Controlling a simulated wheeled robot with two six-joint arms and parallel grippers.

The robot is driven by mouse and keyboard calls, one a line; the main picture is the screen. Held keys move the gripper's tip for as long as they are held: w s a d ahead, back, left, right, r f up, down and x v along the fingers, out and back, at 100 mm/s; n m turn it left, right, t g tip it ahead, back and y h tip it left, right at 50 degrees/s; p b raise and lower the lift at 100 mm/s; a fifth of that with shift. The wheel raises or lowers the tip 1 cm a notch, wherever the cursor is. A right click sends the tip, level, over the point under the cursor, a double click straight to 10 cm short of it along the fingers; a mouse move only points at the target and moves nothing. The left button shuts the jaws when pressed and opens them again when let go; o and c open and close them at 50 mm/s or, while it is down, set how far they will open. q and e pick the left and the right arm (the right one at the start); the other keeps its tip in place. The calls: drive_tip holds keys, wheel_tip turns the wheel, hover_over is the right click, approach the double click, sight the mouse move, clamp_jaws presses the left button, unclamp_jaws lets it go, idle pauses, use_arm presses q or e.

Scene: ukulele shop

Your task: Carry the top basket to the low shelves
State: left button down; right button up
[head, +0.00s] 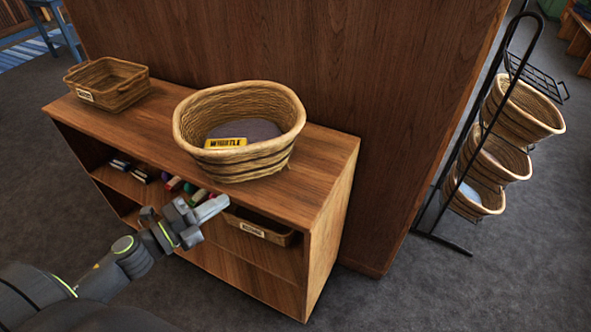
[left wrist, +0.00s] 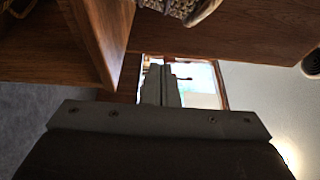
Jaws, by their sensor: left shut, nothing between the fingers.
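A large oval woven basket (head: 235,165) stands upright on top of the low wooden shelves (head: 325,165). It holds a grey cushion-like lining (head: 265,128) and a yellow lettered label or box (head: 225,143). My left gripper (head: 222,202) is shut and empty in front of the shelves, below the basket and apart from it. Its closed fingers (left wrist: 160,72) also show in the left wrist view, where part of a woven basket (left wrist: 180,8) shows at the top edge. My right gripper is not in view.
A smaller rectangular basket (head: 122,92) sits at the shelf top's left end. Another labelled basket (head: 262,231) and small items fill the shelf below. A black stand (head: 447,190) at right carries several baskets (head: 525,112), beneath an empty wire holder (head: 535,75).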

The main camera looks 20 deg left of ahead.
use_arm(q)
drive_tip(key=p, duration=0.6)
approach(272, 148)
drive_tip(key=d+f, duration=0.1)
drive_tip(key=d, duration=0.1)
drive_tip(key=d+f, duration=0.2)
drive_tip(key=shift+w, duration=0.1)
drive_tip(key=shift+w+a+f+b, duration=0.15)
drive_tip(key=shift+w+a+b, duration=0.05)
drive_tip(key=shift+w+a, duration=0.35)
drive_tip(key=shift+w+a+f+b, duration=0.15)
drive_tip(key=shift+w+a+b, duration=0.05)
drive_tip(key=shift+w+a, duration=0.6)
drive_tip(key=shift+a, duration=0.15)
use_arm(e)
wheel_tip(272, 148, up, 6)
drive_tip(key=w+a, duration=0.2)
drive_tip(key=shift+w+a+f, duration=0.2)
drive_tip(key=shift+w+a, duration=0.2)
